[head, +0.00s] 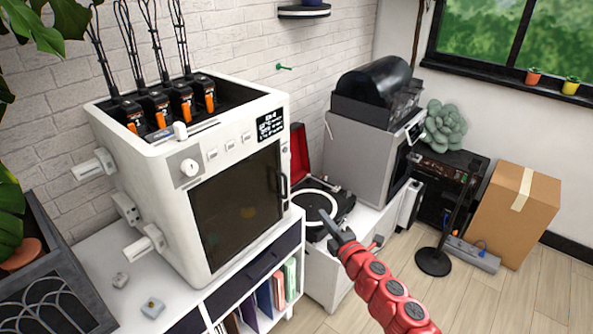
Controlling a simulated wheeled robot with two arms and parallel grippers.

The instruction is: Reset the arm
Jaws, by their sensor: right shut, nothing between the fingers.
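My right arm is red and comes in from the lower right in the head view. Its dark gripper (328,222) is shut and empty, and in the picture it overlaps the lower right of a record player (318,204). I cannot tell whether it touches the player. The player has a dark body, a light round platter and a raised red lid (299,152). Its tone arm cannot be made out clearly. My left gripper is not in view.
A large white machine (160,210) with orange-marked units on top stands on a white shelf at left. A grey machine with a dark roll (375,80) stands behind the player. A cardboard box (513,213) and black stand are at right.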

